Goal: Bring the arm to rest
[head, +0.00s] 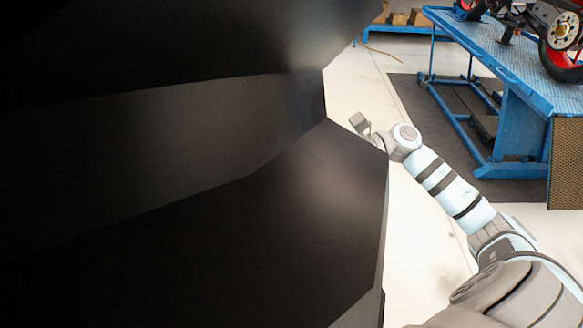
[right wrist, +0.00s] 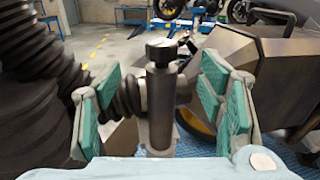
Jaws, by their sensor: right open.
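My right arm (head: 440,180) reaches up and left from the lower right corner in the head view. Its far end goes behind a large black panel, so the right gripper is hidden there. In the right wrist view my right gripper (right wrist: 160,108) is open, with teal pads on both fingers. A dark grey metal post with a hex head (right wrist: 161,95) stands upright between the fingers, apart from the pads. My left gripper is in neither view.
The black panel (head: 200,170) fills the left and middle of the head view. A blue workbench (head: 500,50) carries a motorcycle at upper right. In the right wrist view a ribbed black hose (right wrist: 35,85) is close on the left, a dark metal housing (right wrist: 275,75) on the right.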

